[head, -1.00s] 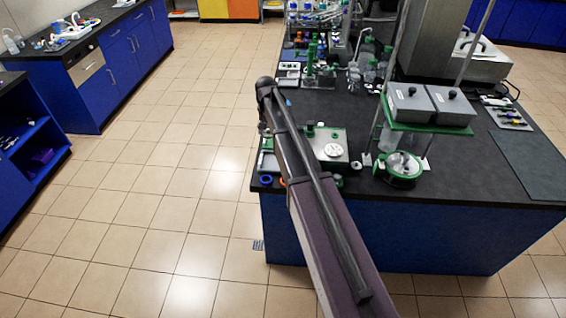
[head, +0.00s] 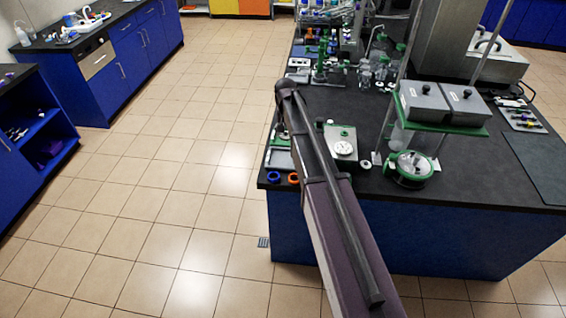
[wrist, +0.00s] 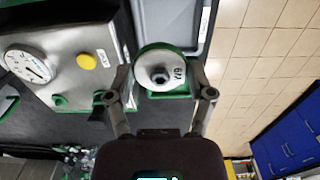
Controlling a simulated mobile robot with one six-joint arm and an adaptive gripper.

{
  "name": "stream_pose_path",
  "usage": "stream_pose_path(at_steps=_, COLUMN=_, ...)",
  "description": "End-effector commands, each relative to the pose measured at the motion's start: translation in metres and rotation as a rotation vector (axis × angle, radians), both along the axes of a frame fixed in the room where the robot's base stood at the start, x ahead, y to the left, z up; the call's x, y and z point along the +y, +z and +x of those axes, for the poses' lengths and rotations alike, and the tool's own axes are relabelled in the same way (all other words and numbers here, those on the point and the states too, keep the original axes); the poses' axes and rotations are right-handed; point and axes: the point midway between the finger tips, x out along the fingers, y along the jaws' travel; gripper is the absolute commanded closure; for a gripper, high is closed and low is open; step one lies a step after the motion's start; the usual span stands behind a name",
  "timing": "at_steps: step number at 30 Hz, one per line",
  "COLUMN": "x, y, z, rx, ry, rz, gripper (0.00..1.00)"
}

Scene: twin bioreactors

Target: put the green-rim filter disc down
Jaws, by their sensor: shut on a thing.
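The green-rim filter disc (wrist: 146,58) shows in the wrist view, with a pale, labelled face and a dark hub. My gripper (wrist: 161,74) has one finger on each side of it and is shut on it. The disc appears over the dark bench top, beside a grey tray (wrist: 207,22). I cannot tell whether it touches the bench. In the head view my arm hides the gripper and the disc.
A grey device with a white dial (wrist: 30,66) and a yellow button (wrist: 86,61) stands left of the disc. In the head view, a blue ring (head: 273,177) and an orange ring (head: 293,178) lie at the bench's near edge. Green-framed glassware (head: 408,168) stands to the right.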

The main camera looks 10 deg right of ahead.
Motion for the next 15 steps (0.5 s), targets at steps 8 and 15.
stream_pose_path(at_steps=8, x=-0.021, y=-0.047, z=-0.066, rx=0.0, ry=-0.001, rz=0.0, gripper=0.57)
stream_pose_path(at_steps=15, x=-0.035, y=-0.076, z=-0.114, rx=-0.001, ry=0.0, rz=0.001, gripper=0.57)
